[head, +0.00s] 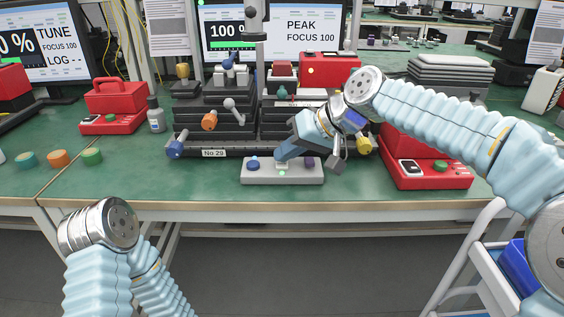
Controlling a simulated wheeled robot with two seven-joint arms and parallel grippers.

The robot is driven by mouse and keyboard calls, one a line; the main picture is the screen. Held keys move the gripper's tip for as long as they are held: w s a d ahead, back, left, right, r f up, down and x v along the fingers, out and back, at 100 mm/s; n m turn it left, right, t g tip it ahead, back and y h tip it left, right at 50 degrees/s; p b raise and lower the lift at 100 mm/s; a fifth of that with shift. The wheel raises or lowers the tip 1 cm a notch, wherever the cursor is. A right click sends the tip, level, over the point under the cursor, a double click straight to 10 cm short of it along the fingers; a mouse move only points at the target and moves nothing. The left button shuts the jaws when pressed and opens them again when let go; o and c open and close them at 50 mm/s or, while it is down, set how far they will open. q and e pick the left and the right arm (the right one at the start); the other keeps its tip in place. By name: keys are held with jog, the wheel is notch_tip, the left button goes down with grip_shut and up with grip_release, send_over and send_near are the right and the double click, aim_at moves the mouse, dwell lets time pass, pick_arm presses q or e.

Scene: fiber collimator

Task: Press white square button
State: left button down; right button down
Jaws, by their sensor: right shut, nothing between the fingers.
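A light grey control box (256,174) lies on the green bench near its front edge. It carries a blue button (253,163) at the left, a dark purple button (308,162) at the right and a small green light (283,173) in front. The white square button (282,166) is in the middle, mostly hidden by my right gripper. My right gripper (281,158) is shut and empty, its tips pointing down over the white button. I cannot tell if they touch it. My left arm is at the lower left; its gripper is out of view.
The optical stage labelled No 29 (213,153) stands just behind the box, with blue, orange and yellow knobs. A red device (430,172) sits at the right. Monitors stand behind; one reads PEAK FOCUS 100 (310,30).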

aim_at(287, 165)
jog(key=shift+r+p, duration=0.8)
jog(key=shift+r, duration=0.05)
notch_tip(287, 165, up, 5)
jog(key=p, duration=0.4)
dwell(0.6)
